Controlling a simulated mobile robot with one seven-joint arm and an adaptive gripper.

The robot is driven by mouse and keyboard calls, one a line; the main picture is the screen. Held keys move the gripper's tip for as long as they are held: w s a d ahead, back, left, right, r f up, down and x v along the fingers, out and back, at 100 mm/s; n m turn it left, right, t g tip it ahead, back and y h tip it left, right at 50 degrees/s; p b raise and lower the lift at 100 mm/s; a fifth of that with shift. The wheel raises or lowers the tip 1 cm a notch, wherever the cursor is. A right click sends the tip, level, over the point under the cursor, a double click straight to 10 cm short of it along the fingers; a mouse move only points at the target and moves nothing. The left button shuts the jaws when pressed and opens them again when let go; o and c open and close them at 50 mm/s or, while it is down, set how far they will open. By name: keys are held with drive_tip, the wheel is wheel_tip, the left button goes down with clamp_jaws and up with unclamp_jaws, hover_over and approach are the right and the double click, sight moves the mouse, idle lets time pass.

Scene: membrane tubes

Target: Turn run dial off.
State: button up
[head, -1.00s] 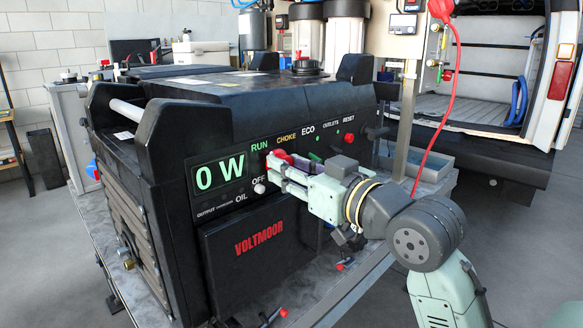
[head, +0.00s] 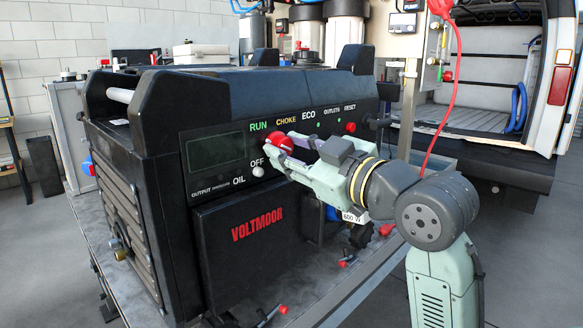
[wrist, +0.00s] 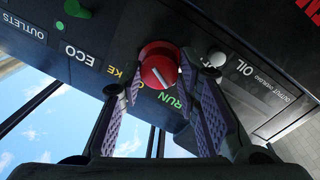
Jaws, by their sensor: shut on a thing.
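The red run dial (head: 277,142) is on the front panel of the black Voltmoor generator (head: 235,185), below the RUN and CHOKE labels and beside OFF. My gripper (head: 287,147) reaches it from the right, its fingers shut on it. In the wrist view the dial (wrist: 158,66) is a round red knob with a white mark, seen between my two purple-padded fingers. The RUN label shows near its lower right edge; the OFF label is largely hidden by a finger. The display (head: 215,151) above OIL is dark and blank.
A white OIL knob (head: 258,171) sits just below OFF. A red reset button (head: 350,128) and a black knob are to the right on the panel. A post (head: 408,110) and a red cable (head: 447,130) stand right of the generator, near my arm.

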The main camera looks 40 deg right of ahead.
drive_tip(key=shift+f+n+y+b, duration=0.1)
drive_tip(key=shift+n+y+b, duration=0.05)
drive_tip(key=shift+n+b, duration=1.35)
drive_tip(key=shift+f+n+y+b, duration=0.15)
drive_tip(key=shift+n+b, duration=0.7)
drive_tip(key=shift+n, duration=1.15)
drive_tip(key=shift+r, duration=0.1)
drive_tip(key=o, duration=1.2)
drive_tip(key=shift+t, duration=0.3)
drive_tip(key=shift+c, duration=0.2)
drive_tip(key=s, duration=1.2)
drive_tip(key=shift+d+f, duration=0.2)
drive_tip(key=shift+f, duration=0.25)
